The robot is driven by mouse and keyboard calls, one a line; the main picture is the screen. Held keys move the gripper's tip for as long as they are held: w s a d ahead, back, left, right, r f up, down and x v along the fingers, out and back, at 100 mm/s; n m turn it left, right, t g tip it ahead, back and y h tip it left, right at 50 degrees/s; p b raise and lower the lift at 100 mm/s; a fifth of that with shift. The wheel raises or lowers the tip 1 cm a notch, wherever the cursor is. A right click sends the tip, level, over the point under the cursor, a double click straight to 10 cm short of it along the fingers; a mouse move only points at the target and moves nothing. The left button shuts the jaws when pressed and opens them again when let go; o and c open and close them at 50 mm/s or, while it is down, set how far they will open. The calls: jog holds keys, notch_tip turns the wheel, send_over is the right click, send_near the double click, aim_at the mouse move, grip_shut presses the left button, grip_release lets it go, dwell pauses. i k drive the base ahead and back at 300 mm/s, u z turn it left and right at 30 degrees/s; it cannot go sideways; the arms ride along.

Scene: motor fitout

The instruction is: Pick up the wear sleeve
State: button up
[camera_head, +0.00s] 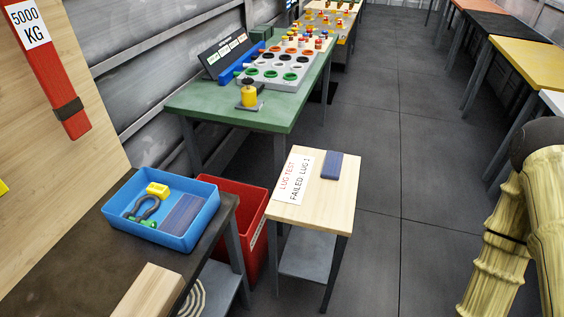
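No object is labelled as the wear sleeve. A flat, ridged blue-grey piece (181,216) lies in the right part of a blue tray (192,238) on the dark bench at lower left. A small dark blue piece (333,165) lies on the small wooden table (317,219) in the middle. Either could be the sleeve; I cannot tell which. The tray also holds a yellow block (157,189) and a dark shackle with green ends (143,208). My gripper is not in view.
A white paper reading "LUG TEST FAILED LUG 1" (294,177) lies beside the dark blue piece. A red bin (243,199) stands between bench and table. A wooden block (150,292) is on the bench. A green table (215,103) stands behind. The floor right of the small table is clear.

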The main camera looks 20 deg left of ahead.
aim_at(333, 161)
jog(key=u, duration=0.7)
jog(key=i, duration=0.35)
